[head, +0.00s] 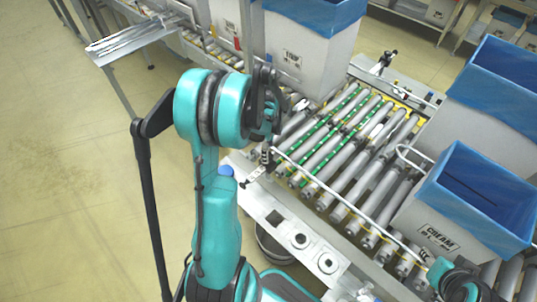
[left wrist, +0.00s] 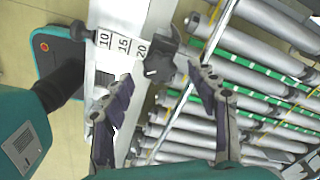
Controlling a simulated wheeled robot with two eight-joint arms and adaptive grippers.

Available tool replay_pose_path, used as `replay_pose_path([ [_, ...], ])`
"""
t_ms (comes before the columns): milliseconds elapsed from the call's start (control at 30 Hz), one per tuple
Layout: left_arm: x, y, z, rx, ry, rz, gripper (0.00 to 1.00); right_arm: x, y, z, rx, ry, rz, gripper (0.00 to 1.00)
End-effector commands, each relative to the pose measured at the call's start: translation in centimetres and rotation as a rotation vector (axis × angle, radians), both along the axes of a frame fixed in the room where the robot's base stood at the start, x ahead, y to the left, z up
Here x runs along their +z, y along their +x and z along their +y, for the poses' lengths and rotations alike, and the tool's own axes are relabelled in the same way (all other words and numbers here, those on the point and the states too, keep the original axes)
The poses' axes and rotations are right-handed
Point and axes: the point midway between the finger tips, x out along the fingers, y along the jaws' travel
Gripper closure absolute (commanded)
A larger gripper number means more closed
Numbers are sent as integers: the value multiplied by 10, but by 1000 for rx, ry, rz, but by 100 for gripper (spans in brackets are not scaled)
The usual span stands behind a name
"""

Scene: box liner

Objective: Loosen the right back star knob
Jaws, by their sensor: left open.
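A black star knob (left wrist: 158,68) shows in the left wrist view, beside a white scale (left wrist: 122,42) marked 10, 15 and 20 on a pale metal rail. My left gripper (left wrist: 160,100) is open, one finger at each side of the picture. The knob lies beyond the fingertips, roughly between their lines, and nothing is held. In the head view my left gripper (head: 268,112) is by the conveyor's near left edge, partly hidden by its own arm. My right arm shows at the lower right corner; its dark end (head: 460,283) is cut off and its jaw state is unclear.
The roller conveyor (head: 350,200) has grey rollers and green strips. A grey box with a blue liner (head: 480,195) stands on it at the right. Another lined box (head: 315,50) stands behind my left arm. A metal guide rail (head: 340,195) crosses the rollers. The left floor is clear.

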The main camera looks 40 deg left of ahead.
Motion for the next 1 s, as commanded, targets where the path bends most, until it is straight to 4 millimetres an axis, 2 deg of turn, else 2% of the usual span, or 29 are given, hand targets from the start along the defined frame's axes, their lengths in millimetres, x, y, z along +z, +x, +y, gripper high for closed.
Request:
replay_pose_path([
  [33,-9,0,0,0,0,0,41,-5,0,0,0,0,0,60],
  [133,-17,0,0,0,1,0,41,-7,0,0,0,0,0,60],
  [467,-20,0,0,1,1,0,41,-7,0,0,0,0,0,60],
  [667,-20,0,0,1,1,0,91,-7,0,0,0,0,0,60],
  [1000,-21,0,0,28,1,0,91,-8,0,0,0,0,0,60],
])
